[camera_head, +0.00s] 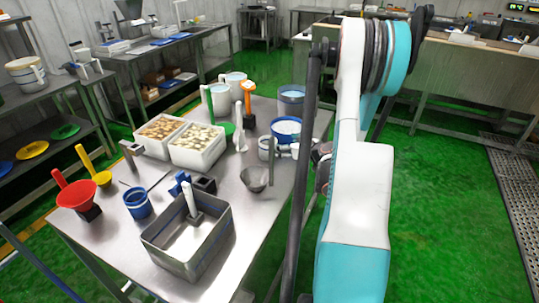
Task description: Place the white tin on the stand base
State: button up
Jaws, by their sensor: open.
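A small white tin-like vessel (265,148) stands on the steel table near its right edge, with a pale rounded shape beside it that I cannot make out. I cannot tell for sure that it is the white tin. The stand base is not clear; a small dark grey block (205,184) behind the metal tray may be it. My gripper (320,158) shows as small grey parts beside my arm, right of the white vessel and past the table's right edge. It is partly hidden by my arm, open, and seems empty.
The steel table (120,256) also holds a deep metal tray (158,240), white food crates (197,149), a dark funnel cup (256,178), a blue cup (138,203), red (78,196) and yellow scoops, and a blue-rimmed bucket (286,130). Green floor (440,200) is free at right.

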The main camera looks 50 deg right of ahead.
jog(key=b, duration=0.2)
send_near(263, 142)
jog(key=shift+w+d, duration=0.2)
jog(key=shift+w, duration=0.4)
jog(key=b+x, duration=0.1)
jog(key=x, duration=0.1)
jog(key=b+x, duration=0.1)
jog(key=x, duration=0.1)
jog(key=shift+a+f, duration=0.1)
jog(key=shift+f, duration=0.4)
jog(key=shift+w, duration=0.45)
jog(key=shift+c, duration=0.6)
jog(key=c, duration=1.2)
jog(key=shift+r, duration=0.1)
notch_tip(263, 142, up, 20)
jog(key=p, duration=0.6)
